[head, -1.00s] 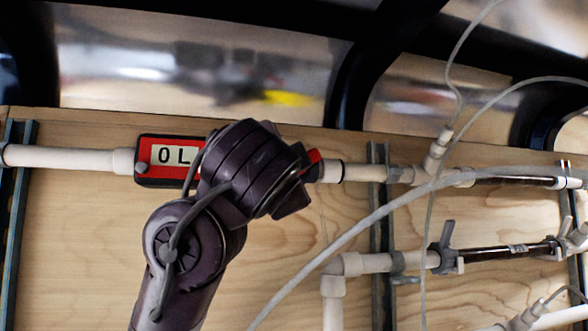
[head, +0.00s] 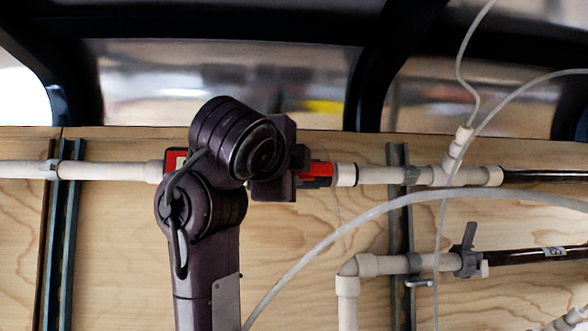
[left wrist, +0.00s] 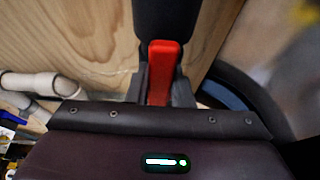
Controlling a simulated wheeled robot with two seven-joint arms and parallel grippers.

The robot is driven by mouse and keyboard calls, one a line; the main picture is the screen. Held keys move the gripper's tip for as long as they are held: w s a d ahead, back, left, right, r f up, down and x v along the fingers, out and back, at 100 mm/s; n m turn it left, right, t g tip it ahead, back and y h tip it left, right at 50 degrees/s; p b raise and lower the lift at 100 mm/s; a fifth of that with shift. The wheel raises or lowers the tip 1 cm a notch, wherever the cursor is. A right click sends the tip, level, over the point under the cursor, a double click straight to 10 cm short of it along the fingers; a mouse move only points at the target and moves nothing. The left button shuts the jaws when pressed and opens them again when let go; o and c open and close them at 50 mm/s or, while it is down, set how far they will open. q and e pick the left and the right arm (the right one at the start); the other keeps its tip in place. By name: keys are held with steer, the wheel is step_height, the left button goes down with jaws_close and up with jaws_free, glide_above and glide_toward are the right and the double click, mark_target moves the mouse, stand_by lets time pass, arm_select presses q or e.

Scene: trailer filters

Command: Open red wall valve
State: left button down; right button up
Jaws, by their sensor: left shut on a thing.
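The red valve sits in line with a white pipe on the wooden wall. In the head view, red parts of the valve (head: 316,174) show on both sides of my left arm, and its middle is hidden. My left gripper (head: 277,160) is in front of the valve, with its fingertips mostly hidden there. In the left wrist view, the red handle (left wrist: 163,72) stands between the fingers of my left gripper (left wrist: 162,88), which is shut on it. My right gripper is in neither view.
A clear hose (head: 330,240) arches across the wall at the lower right. A lower white pipe (head: 385,264) with a grey valve (head: 467,256) runs below. Vertical metal rails (head: 399,220) hold the pipes. Dark frame bars lie above.

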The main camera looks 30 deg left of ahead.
arm_select(q)
steer(key=shift+f, duration=0.1)
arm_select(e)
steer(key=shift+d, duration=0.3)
arm_select(q)
steer(key=c, duration=1.3)
jaws_free()
steer(key=shift+d, duration=0.2)
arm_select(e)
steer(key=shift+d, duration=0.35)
arm_select(q)
steer(key=shift+s, duration=0.1)
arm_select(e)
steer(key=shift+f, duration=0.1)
arm_select(q)
steer(key=s+b, duration=0.1)
steer(key=s, duration=0.1)
steer(key=s+b, duration=0.1)
steer(key=s, duration=0.2)
steer(key=s+d+b, duration=0.1)
steer(key=s+b, duration=0.1)
steer(key=shift+s, duration=0.25)
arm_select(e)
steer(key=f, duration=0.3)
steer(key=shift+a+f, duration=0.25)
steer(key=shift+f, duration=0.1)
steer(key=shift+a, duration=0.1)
